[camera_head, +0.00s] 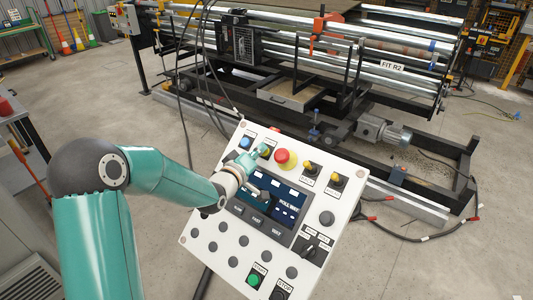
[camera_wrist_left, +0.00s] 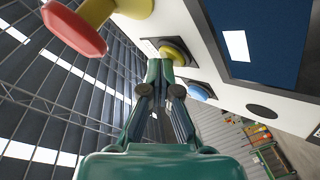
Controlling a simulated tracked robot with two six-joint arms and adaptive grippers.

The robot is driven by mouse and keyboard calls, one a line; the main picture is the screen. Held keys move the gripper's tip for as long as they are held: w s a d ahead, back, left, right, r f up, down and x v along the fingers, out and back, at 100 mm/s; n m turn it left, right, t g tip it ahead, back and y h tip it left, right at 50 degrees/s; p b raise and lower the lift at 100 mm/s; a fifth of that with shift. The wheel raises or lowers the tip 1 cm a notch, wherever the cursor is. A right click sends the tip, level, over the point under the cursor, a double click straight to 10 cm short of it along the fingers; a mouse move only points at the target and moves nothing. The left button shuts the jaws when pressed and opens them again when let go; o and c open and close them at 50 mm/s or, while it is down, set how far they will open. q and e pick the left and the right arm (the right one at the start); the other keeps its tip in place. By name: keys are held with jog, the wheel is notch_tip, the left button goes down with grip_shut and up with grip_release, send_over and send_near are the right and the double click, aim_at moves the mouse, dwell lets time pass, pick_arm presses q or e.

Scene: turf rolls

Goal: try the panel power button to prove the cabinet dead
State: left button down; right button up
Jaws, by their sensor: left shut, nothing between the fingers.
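The white control panel (camera_head: 195,235) stands tilted in the head view, with a dark screen (camera_head: 258,213). Along its top edge are a blue button (camera_head: 245,142), a yellow button (camera_head: 266,153) and a red mushroom button (camera_head: 285,158). My left gripper (camera_head: 259,152) is shut and empty, its fingertips at the yellow button. In the left wrist view the tips (camera_wrist_left: 160,66) overlap the edge of the yellow button (camera_wrist_left: 176,52), beside the blue button (camera_wrist_left: 202,91); I cannot tell whether they touch it. The label by the yellow button is too small to read. My right gripper is not in view.
Two more yellow-topped controls (camera_head: 337,180) sit right of the red button. A green start button (camera_head: 254,280) is at the panel's bottom. The red mushroom head (camera_wrist_left: 74,28) is close to my left gripper. A roller machine (camera_head: 390,70) stands behind; cables (camera_head: 410,238) lie on the floor.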

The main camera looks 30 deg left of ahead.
pick_arm(q)
jog(key=shift+s+r, duration=0.55)
jog(key=shift+r, duration=0.05)
jog(key=shift+r, duration=0.1)
jog(key=s+r, duration=0.1)
jog(key=r, duration=0.1)
jog(key=s+r, duration=0.1)
jog(key=s, duration=0.1)
jog(key=shift+s+a+r+p, duration=0.1)
jog(key=shift+a+r+p, duration=0.05)
jog(key=shift+r+p, duration=0.2)
dwell(1.0)
